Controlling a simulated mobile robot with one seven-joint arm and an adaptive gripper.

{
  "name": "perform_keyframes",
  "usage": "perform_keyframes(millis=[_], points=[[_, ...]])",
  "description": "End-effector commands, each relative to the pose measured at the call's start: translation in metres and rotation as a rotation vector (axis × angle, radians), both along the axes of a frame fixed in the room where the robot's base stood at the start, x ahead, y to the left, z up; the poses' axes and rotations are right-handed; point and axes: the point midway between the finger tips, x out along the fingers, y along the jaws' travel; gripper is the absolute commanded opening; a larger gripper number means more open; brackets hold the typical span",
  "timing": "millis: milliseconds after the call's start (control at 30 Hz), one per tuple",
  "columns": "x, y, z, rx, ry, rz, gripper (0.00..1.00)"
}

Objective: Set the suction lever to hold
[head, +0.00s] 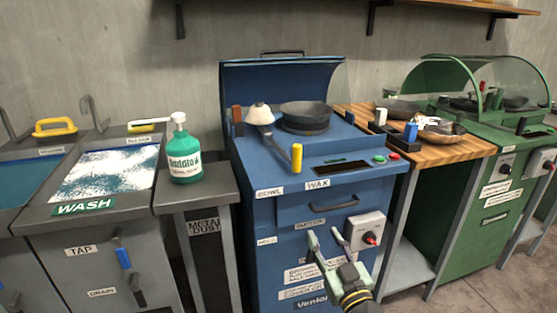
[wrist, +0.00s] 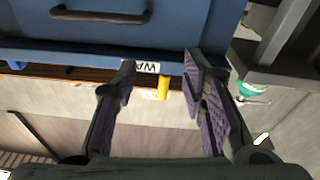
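The blue machine (head: 255,175) stands in the middle of the head view. A yellow-ended upright lever (head: 297,158) rises at the front of its top, behind the WAX label. It also shows in the wrist view (wrist: 163,88), between the fingers but beyond them. I cannot tell for sure that this is the suction lever. A small label (head: 267,240) on the left of the front seems to read HOLD. Another label (head: 310,222), perhaps SUCTION, sits under the drawer handle. My gripper (head: 325,236) is open and empty before the machine's front, partly covering it.
A drawer handle (head: 333,206) and a grey switch box (head: 367,230) with a red knob protrude from the front. A dark pan (head: 306,112) sits on top. A green soap bottle (head: 185,155) stands on the left side table. A wooden counter (head: 455,152) with pans lies to the right.

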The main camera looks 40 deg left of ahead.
Motion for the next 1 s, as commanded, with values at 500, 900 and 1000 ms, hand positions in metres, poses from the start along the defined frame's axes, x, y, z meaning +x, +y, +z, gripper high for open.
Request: perform_keyframes(millis=[500,900,1000], points=[[-0.016,0.048,0.096,0.095,-0.118,0.014,0.38],[-0.042,0.076,0.166,0.19,-0.205,0.036,0.38],[-0.05,0.082,0.183,0.214,-0.227,0.044,0.38]])
